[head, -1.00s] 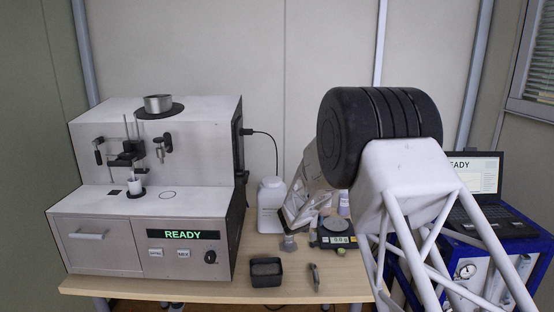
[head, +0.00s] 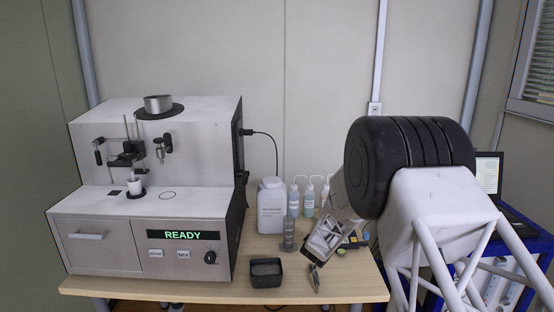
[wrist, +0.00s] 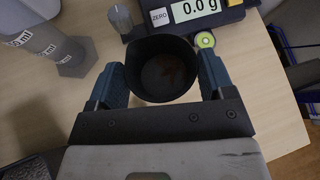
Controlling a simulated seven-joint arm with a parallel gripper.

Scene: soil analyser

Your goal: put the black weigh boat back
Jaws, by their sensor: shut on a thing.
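The black weigh boat (wrist: 164,70) is a round, dark cup between my gripper's two blue fingers (wrist: 163,85) in the wrist view. Its open top faces the camera, and a brownish trace shows on its inside bottom. My gripper is shut on its sides. In the head view my gripper (head: 320,250) is low over the front right of the table, in front of the balance (head: 355,241). The boat cannot be made out there. The balance display (wrist: 193,9) reads 0.0 g in the wrist view.
A black tray with grey contents (head: 266,273) stands left of my gripper. A small dark-grey item (head: 315,279) lies just below it. A graduated cylinder (head: 288,236), a white jar (head: 271,206) and wash bottles (head: 309,198) stand behind. The analyser (head: 150,190) fills the left.

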